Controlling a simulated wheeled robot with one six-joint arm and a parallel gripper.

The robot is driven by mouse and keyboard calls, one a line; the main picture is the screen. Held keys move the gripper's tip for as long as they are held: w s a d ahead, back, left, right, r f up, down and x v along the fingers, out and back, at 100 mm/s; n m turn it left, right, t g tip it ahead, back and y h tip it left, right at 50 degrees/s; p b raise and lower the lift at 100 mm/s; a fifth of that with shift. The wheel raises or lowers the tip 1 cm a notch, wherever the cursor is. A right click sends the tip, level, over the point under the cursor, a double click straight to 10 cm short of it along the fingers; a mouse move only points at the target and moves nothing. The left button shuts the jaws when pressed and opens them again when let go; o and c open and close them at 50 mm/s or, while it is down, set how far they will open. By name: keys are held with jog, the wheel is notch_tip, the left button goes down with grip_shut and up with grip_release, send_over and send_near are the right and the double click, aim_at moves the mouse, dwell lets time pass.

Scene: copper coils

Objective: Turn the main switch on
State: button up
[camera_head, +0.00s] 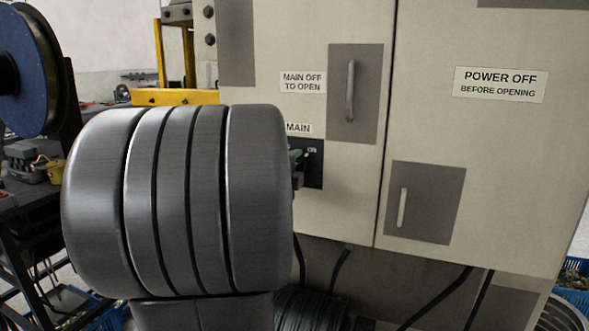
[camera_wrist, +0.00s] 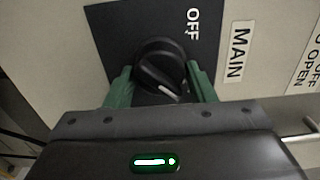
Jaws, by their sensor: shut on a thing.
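The main switch is a black round knob (camera_wrist: 160,66) on a dark plate (camera_wrist: 112,30), in the middle of the wrist view. Its white mark points to the lower right of that view, away from the OFF label (camera_wrist: 193,23). My gripper (camera_wrist: 161,84) has its green fingers on both sides of the knob and is shut on it. In the head view, my arm hides the knob and most of the plate (camera_head: 314,174). A green fingertip shows there beside the ON label (camera_head: 312,149), which is hidden in the wrist view.
The pale cabinet (camera_head: 345,210) fills the middle and right of the head view. A door handle (camera_head: 350,91) is above and right of the switch. Black cables (camera_head: 440,297) hang below. A blue spool (camera_head: 35,70) stands at the far left.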

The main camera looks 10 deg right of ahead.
jog(key=shift+r, duration=0.1)
jog(key=o, duration=0.9)
jog(key=shift+o, duration=0.2)
jog(key=v, duration=1.3)
jog(key=shift+s+a, duration=0.25)
jog(key=shift+s, duration=0.05)
jog(key=x, duration=1.4)
jog(key=shift+s+a, duration=0.1)
